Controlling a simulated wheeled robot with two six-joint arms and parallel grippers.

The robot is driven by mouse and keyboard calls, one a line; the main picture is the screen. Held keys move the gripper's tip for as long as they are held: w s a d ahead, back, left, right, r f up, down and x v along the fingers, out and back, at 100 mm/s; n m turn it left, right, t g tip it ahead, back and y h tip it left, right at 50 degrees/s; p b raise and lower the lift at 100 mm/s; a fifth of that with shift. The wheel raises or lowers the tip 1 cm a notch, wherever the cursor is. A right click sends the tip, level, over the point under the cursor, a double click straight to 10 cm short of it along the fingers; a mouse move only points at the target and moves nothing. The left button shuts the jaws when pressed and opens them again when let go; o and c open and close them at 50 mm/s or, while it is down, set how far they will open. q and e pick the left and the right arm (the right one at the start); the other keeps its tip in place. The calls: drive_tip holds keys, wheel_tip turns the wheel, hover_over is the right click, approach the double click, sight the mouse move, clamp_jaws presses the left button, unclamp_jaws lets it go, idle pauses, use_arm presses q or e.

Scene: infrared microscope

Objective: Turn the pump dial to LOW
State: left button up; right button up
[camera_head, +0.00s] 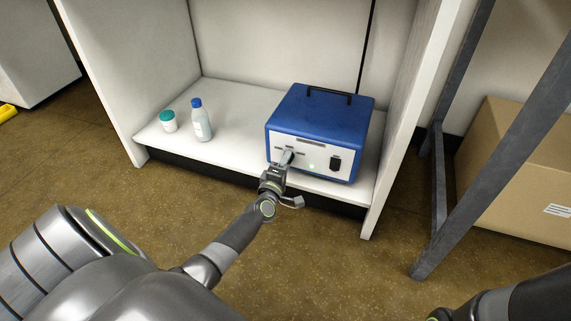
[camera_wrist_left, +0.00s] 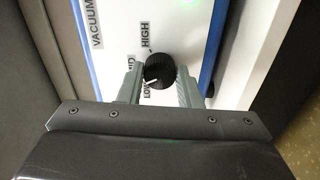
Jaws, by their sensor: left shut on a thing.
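The blue vacuum pump (camera_head: 320,118) stands on the low white shelf, its pale front panel facing me. My left gripper (camera_head: 285,158) reaches the left part of that panel. In the left wrist view, the black round dial (camera_wrist_left: 160,70) sits between the fingers of my left gripper (camera_wrist_left: 161,84), which are shut on it. The dial's white mark points down and to the left, between the partly hidden MID label and the LOW label (camera_wrist_left: 147,90). The HIGH label (camera_wrist_left: 148,38) is above the dial. My right gripper is out of view; only part of that arm shows at bottom right.
A blue-capped bottle (camera_head: 201,122) and a teal-lidded jar (camera_head: 168,121) stand left on the shelf (camera_head: 235,108). A black switch (camera_head: 335,163) and green light (camera_head: 311,167) are on the panel. A cardboard box (camera_head: 510,175) sits behind a grey metal frame (camera_head: 450,190) at right.

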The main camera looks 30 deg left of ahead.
use_arm(q)
drive_tip(key=n, duration=0.6)
drive_tip(key=shift+n+b, duration=0.3)
drive_tip(key=shift+b, duration=0.1)
idle(0.3)
drive_tip(key=o, duration=1)
drive_tip(key=shift+c, duration=0.2)
drive_tip(key=p+v, duration=0.1)
drive_tip(key=v, duration=0.6)
drive_tip(key=shift+s+p, duration=0.3)
drive_tip(key=shift+s, duration=0.1)
